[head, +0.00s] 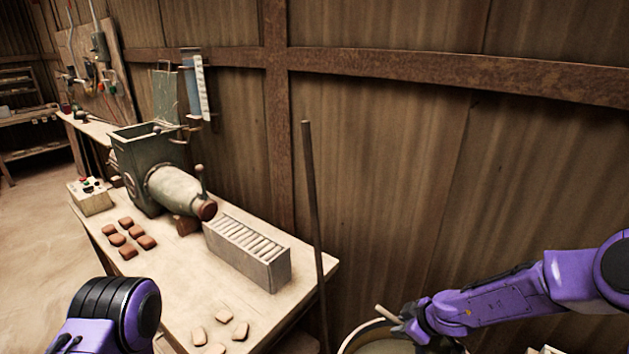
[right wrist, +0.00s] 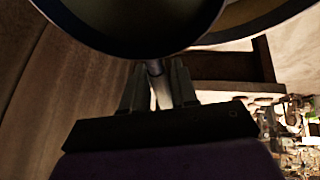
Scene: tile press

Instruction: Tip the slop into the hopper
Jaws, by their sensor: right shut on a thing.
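The hopper (head: 148,150) is the open-topped green box of the press on the bench at the left in the head view. A round bucket (head: 352,338) stands at the bottom edge, partly cut off, with a dull greyish-tan surface, likely the slop (head: 385,347), inside. My right gripper (head: 405,321) is at the bucket's rim, far from the hopper. It is shut on a pale handle (head: 387,313). In the right wrist view the handle (right wrist: 157,88) meets a dark round vessel (right wrist: 125,40), seemingly a dipper, whose contents I cannot see. My left gripper is out of view.
The bench (head: 185,275) carries the press barrel (head: 175,190), red-brown tiles (head: 128,235), pale pieces (head: 223,317), a slotted rack (head: 245,250) and a control box (head: 90,195). A dark pole (head: 314,220) leans upright between bench and bucket. The wall (head: 390,150) is close behind.

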